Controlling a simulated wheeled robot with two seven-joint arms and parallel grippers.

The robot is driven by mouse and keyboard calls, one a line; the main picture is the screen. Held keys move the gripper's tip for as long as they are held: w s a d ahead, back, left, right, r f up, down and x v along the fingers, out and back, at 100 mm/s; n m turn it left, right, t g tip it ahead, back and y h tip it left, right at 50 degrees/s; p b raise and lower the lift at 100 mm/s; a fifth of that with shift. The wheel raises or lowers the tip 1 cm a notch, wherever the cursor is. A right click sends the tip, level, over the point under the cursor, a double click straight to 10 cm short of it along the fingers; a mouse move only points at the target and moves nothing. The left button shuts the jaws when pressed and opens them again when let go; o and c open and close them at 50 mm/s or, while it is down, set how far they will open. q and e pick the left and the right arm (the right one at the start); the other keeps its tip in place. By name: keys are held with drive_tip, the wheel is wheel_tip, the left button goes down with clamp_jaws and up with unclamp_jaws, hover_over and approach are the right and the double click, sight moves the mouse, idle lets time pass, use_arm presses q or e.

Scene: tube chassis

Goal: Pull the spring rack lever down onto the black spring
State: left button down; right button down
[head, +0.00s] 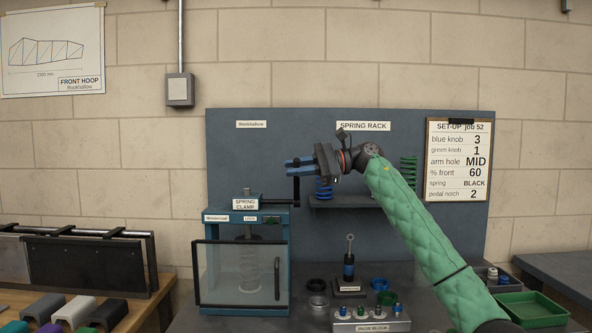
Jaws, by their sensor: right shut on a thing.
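My right gripper (293,165), with blue fingers, reaches left in front of the spring rack (343,203). It is shut on the top of a thin black upright handle (296,189). This handle appears to join a black rod running to the spring clamp (245,204). A blue spring (323,188) stands on the rack just behind and below the gripper. A green spring (408,170) stands at the rack's right, beyond my forearm. I cannot make out a black spring on the rack; my arm covers its middle. No separate rack lever is clear. My left gripper is not in view.
The clamp's glass-fronted cabinet (282,272) holds a pale coil. A valve block (370,319), rings and a small upright damper (349,265) stand on the bench below. A set-up card (459,160) reads spring BLACK. A green tray (532,309) is at right.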

drive_tip(key=shift+s+a+f, duration=0.15)
drive_tip(key=shift+a+f, duration=0.05)
drive_tip(key=shift+f, duration=0.4)
drive_tip(key=c, duration=1.5)
unclamp_jaws()
drive_tip(key=shift+d, duration=0.1)
drive_tip(key=shift+o, duration=0.3)
drive_tip(key=shift+s+d+r, duration=0.1)
drive_tip(key=shift+s+r, duration=0.05)
drive_tip(key=shift+r, duration=0.1)
drive_tip(key=shift+r, duration=0.15)
drive_tip(key=w+d, duration=0.1)
drive_tip(key=d, duration=0.6)
drive_tip(key=shift+d+r, duration=0.35)
drive_tip(key=shift+r, duration=0.1)
